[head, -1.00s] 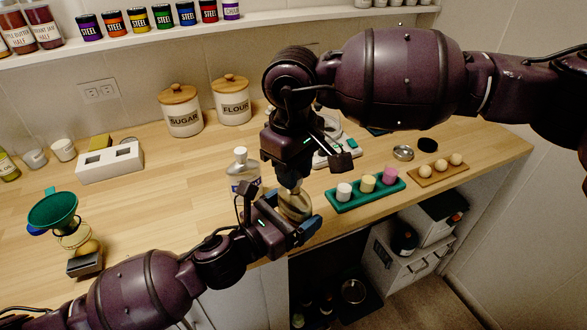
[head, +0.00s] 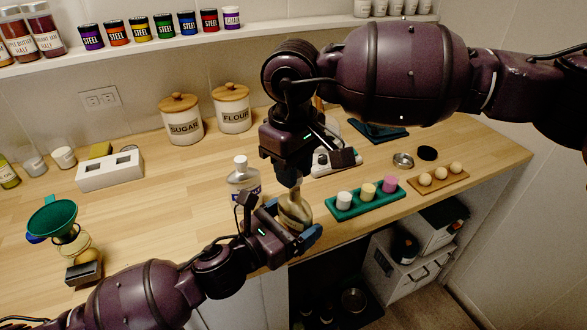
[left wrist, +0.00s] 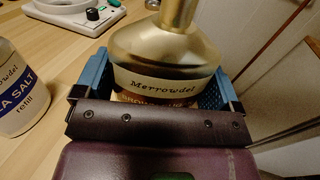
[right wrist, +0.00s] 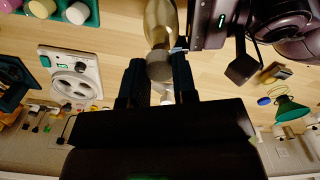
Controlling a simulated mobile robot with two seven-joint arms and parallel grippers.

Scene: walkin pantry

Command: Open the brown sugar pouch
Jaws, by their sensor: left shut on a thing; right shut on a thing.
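My right gripper (head: 293,187) comes from above and is shut on the pouch's top. In the right wrist view, the round cap (right wrist: 160,66) sits between the fingertips, still joined to the pouch (right wrist: 160,22). The pouch's base is hidden.
A sea salt refill pouch (left wrist: 12,95) stands close to the left gripper. A green tray (head: 346,212) with several coloured pieces lies to the right. A white device (head: 325,168) is behind. A green funnel (head: 53,218) stands far left. The counter's middle left is clear.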

